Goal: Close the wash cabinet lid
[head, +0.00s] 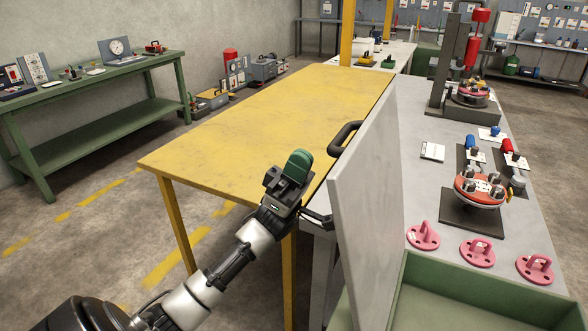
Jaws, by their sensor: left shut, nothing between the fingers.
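The wash cabinet lid (370,190) is a light grey panel standing almost upright, open, at the left side of the green cabinet (482,308). A black handle (344,138) sticks out from the lid's left side near its far end. My left gripper (299,162) has green fingertips and is shut and empty. It is left of the lid and the handle, over the yellow table's edge, and looks apart from both. The cabinet's near part is cut off by the picture's lower edge. My right gripper is not in view.
A yellow table (270,112) with a clear top lies behind and left of my left gripper. Right of the lid, a grey bench (425,120) holds pink flanged parts (477,252), a red spool fixture (480,187) and a tall red press (475,50). A green workbench (95,95) stands far left.

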